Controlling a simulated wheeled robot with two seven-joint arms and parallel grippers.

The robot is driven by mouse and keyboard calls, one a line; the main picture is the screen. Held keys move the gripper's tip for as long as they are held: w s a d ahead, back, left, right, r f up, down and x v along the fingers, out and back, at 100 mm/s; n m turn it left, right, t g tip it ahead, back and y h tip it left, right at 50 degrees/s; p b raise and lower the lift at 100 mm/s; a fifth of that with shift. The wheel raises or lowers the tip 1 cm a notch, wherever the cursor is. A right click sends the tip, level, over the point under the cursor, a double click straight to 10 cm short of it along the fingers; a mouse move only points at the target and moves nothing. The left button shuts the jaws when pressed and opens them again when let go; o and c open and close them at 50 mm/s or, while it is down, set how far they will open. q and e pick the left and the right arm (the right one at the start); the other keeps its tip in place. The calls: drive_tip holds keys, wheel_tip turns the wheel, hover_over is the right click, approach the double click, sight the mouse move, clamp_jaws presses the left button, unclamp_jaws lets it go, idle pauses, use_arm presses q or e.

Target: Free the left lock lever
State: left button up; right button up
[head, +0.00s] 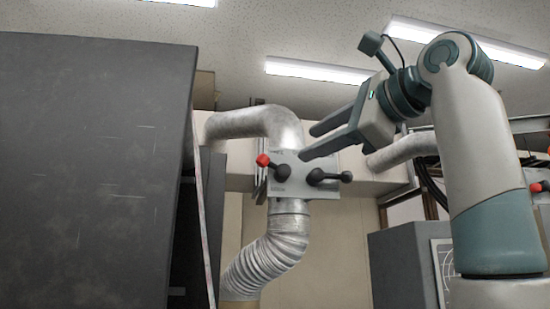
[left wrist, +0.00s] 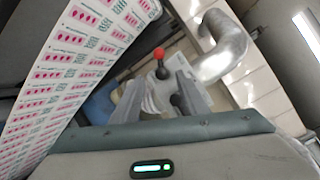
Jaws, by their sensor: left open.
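A grey plate (head: 320,180) carries two dark lock levers. The left lock lever (head: 282,172) has a red knob (head: 263,160) pointing to the upper left. The right lever (head: 320,177) has a black knob and points right. My left gripper (head: 308,143) is open and empty, its fingers pointing left, just above the plate in the picture. In the left wrist view, the red knob (left wrist: 159,53) shows beyond the fingertips, with its dark hub (left wrist: 163,73) below it. I cannot tell whether anything touches. My right gripper is not in view.
A large dark panel (head: 90,170) fills the left side. A silver duct (head: 265,125) curves behind the plate, and a ribbed hose (head: 265,262) hangs below. A printed label web (left wrist: 75,60) runs along the left in the wrist view. A grey cabinet (head: 400,265) stands right.

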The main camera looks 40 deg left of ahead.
sight(272, 163)
use_arm(q)
drive_tip(key=p+x, duration=0.4)
drive_tip(key=x, duration=0.8)
drive_tip(key=shift+a+r, duration=0.1)
drive_tip(key=shift+a, duration=0.25)
drive_tip(key=shift+w+a, duration=0.2)
drive_tip(key=shift+a, duration=0.2)
clamp_jaws()
